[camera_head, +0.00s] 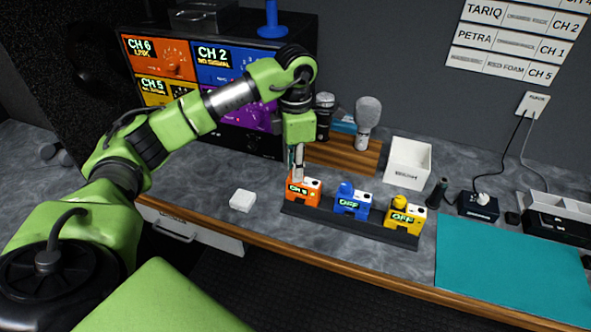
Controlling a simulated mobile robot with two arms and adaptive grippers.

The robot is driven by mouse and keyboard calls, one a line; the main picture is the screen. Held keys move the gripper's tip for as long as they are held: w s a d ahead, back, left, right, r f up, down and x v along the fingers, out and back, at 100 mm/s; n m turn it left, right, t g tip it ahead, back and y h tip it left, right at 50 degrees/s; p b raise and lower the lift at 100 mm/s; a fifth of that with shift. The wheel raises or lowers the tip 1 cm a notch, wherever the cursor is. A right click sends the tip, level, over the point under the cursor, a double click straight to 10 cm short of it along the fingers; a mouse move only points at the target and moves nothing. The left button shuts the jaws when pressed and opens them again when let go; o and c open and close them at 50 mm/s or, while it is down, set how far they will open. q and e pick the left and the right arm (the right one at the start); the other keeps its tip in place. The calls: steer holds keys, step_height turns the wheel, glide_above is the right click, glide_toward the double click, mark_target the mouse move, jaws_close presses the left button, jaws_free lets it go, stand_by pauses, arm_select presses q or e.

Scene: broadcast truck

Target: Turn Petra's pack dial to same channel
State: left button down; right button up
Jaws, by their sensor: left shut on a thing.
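Three packs stand in a dark tray (330,217) on the counter. The orange pack (303,196) has a lit display that seems to read CH 6. The blue pack (352,203) and the yellow pack (404,218) read OFF. My left gripper (297,176) points down at the orange pack's top and is shut on what seems to be its dial, which the fingers hide. The receiver rack shows an orange unit (158,58) with CH 6 LINK. Its blue unit (219,60) and yellow unit (156,88) show NO SIGNAL. Wall labels (510,47) pair PETRA with CH 1. My right gripper is out of view.
Behind the packs, microphones (367,122) stand on a wooden stand (343,156), beside a white box (407,163). A small white block (243,200) lies left of the tray. A teal mat (510,274) and a charger (479,206) are at right.

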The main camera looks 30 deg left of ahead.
arm_select(q)
steer(key=shift+m, duration=0.3)
steer(key=c, duration=1.9)
jaws_free()
step_height(320, 180, up, 12)
steer(key=shift+r, duration=0.1)
